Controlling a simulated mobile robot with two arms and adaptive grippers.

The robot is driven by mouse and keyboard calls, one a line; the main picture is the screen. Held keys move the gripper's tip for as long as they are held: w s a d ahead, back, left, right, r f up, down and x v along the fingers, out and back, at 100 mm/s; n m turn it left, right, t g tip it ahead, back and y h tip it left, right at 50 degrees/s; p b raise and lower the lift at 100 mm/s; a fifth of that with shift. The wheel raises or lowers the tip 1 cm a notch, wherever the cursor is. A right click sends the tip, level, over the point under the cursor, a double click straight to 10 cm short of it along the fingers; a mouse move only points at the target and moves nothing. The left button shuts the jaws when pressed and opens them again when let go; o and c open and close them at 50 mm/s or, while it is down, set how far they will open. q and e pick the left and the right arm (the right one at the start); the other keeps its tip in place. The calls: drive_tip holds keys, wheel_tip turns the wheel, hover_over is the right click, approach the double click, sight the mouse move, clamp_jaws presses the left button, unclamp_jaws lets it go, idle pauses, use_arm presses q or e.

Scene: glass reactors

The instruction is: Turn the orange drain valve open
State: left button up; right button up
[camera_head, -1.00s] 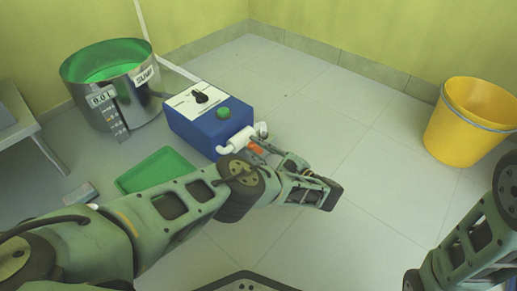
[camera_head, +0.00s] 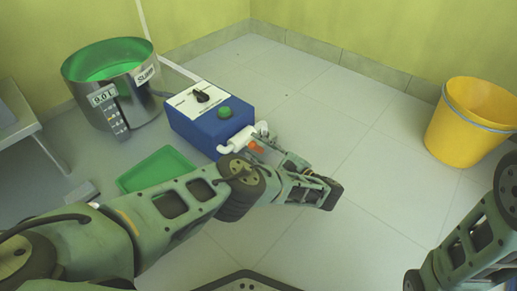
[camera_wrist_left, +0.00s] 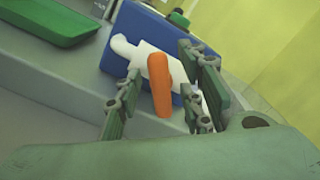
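The orange drain valve handle (camera_head: 256,147) sits on a white pipe (camera_head: 236,140) at the front right of a blue pump box (camera_head: 214,124). In the left wrist view the orange handle (camera_wrist_left: 160,85) stands between the two fingers of my left gripper (camera_wrist_left: 160,100). The fingers are apart, one on each side of the handle, with gaps showing. The left gripper (camera_head: 263,140) partly covers the valve in the head view. My right arm shows at the right edge; its gripper is out of view.
A steel sump vessel (camera_head: 140,98) with green inside and a small display stands left of the box. A green tray (camera_head: 158,168) lies on the floor in front. A yellow bucket (camera_head: 468,125) stands at right. The middle floor is clear.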

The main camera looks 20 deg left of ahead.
use_arm(q)
drive_tip(key=shift+d, duration=0.1)
drive_tip(key=v, duration=0.7)
drive_tip(key=shift+d, duration=0.15)
